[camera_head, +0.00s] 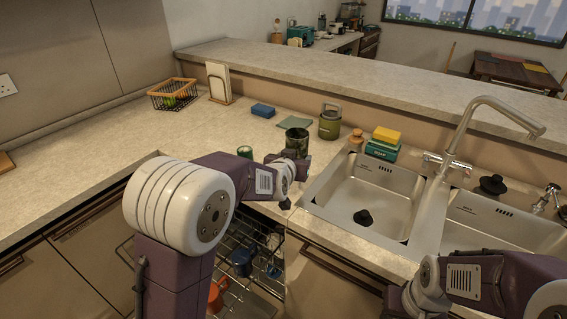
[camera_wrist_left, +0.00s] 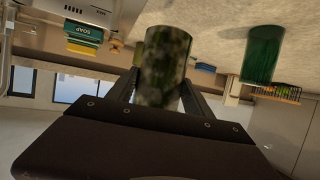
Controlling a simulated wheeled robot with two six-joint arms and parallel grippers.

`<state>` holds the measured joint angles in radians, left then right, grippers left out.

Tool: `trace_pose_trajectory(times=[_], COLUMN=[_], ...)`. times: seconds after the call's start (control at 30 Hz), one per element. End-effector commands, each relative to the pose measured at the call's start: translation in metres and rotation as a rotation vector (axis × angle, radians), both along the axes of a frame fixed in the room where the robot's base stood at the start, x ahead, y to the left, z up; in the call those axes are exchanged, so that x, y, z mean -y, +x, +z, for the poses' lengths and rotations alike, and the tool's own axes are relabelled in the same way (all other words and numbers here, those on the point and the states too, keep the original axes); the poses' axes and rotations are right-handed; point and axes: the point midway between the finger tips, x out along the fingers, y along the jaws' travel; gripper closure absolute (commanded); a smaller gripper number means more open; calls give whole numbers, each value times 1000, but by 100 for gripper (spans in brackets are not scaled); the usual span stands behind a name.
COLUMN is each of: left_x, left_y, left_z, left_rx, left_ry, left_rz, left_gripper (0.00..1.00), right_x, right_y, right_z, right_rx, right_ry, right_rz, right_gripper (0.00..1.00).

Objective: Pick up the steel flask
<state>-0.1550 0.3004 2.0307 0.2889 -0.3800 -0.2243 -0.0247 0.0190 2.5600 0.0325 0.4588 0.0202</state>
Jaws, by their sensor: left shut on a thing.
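The steel flask (camera_head: 297,136) is a dark, shiny cylinder at the counter's inner corner, left of the sink. My left gripper (camera_head: 290,160) is shut on it, with the forearm reaching in from the left. In the left wrist view, which is upside down, the mottled, reflective flask (camera_wrist_left: 167,52) stands between the two fingers (camera_wrist_left: 160,92). Its lower part in the head view is hidden by my gripper, and I cannot tell whether it touches the counter. My right arm shows at the bottom right; its fingertips are not clear.
A green cup (camera_head: 245,152) stands just left of the flask, also in the wrist view (camera_wrist_left: 261,55). A green canister (camera_head: 330,122) stands close behind right. The sink (camera_head: 367,188) is to the right. An open dish rack drawer (camera_head: 240,262) lies below. Free counter extends left.

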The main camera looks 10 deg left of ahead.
Motion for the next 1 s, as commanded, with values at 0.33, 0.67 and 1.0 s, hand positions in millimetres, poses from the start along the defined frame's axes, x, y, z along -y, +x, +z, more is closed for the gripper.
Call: trace_pose_trajectory(times=[0.33, 0.67, 1.0], left_x=[41, 61, 65], left_y=[7, 11, 12], left_z=[30, 40, 41], left_rx=[3, 4, 3], left_ry=[0, 0, 1], left_rz=[-2, 0, 2], left_gripper=[100, 100, 100], right_x=[0, 0, 0], right_y=[0, 0, 0], right_z=[28, 41, 43], right_rx=[0, 0, 0], right_ry=[0, 0, 0], right_rz=[0, 0, 0], right_gripper=[64, 64, 64])
